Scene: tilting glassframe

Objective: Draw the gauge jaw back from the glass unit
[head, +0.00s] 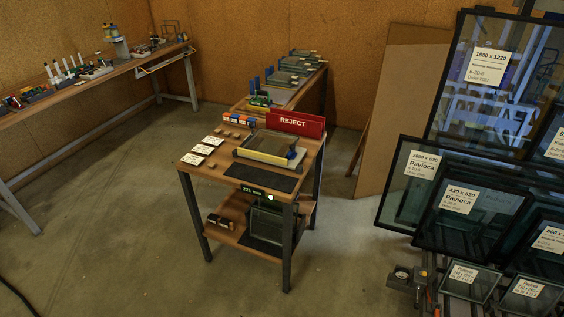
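On the small two-level table, a gauge bed (240,154) holds what looks like a small glass unit (268,142), lying flat. A yellow bar (262,157) runs along its front side. A blue block (291,155) sits at the bar's right end; the bar and block may be the gauge jaw, but I cannot tell for sure. It is too small to see whether the bar touches the glass. A lit readout (252,191) with green digits is on the table's front edge, beside a bright round light (271,197). Neither of my grippers is in view.
A red REJECT sign (296,122) stands behind the gauge, and white cards (203,149) lie left of it. A black mat (262,177) lies in front. Framed glass units (458,208) lean at right. A long workbench (88,84) stands at left. Floor around the table's front is clear.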

